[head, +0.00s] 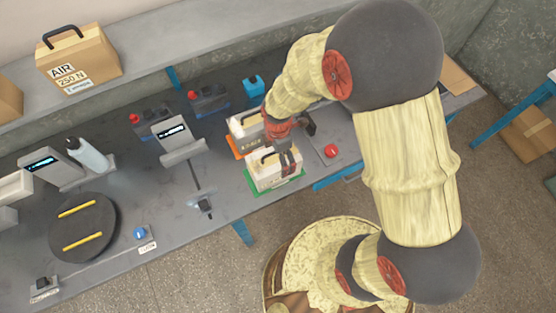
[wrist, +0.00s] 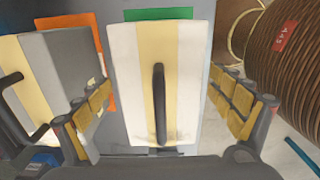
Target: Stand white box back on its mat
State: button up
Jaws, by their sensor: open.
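A white box (head: 270,178) with a cream band and a dark handle is on the green mat (head: 291,187) near the table's front edge. It looks upright. In the wrist view the white box (wrist: 125,70) lies between the open fingers of my gripper (wrist: 163,108), with its dark handle facing the camera. The green mat (wrist: 160,14) shows past the box's far end. In the head view my gripper (head: 288,160) is over the box's right part and hides some of it. I cannot tell whether the fingers touch it.
A second box (head: 238,126) stands close behind on an orange mat (head: 236,146); it is at the left in the wrist view (wrist: 65,70). A red button (head: 331,151) is to the right. Red-capped batteries (head: 208,101) and a blue container (head: 253,86) stand behind.

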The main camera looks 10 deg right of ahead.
notch_tip(320, 180, up, 7)
jog(key=shift+f+p, duration=0.1)
jog(key=shift+p, duration=0.35)
jog(key=s+d+r+m+t, duration=0.1)
jog(key=d+r+m+t, duration=0.15)
jog(key=r+m, duration=0.45)
jog(key=s+d+r+m+t, duration=0.1)
jog(key=s+d+r+m, duration=0.15)
jog(key=r, duration=0.85)
jog(key=s+d+r+m+t, duration=0.2)
jog(key=s+d+r+m, duration=0.3)
jog(key=s+r+m, duration=0.4)
jog(key=r+m, duration=0.1)
jog(key=m, duration=0.1)
jog(key=shift+s+d+m, duration=0.15)
jog(key=shift+d+m, duration=0.1)
jog(key=shift+m, duration=0.1)
notch_tip(320, 180, down, 6)
jog(key=b, duration=0.5)
jog(key=shift+r+b, duration=0.15)
jog(key=shift+b, duration=0.25)
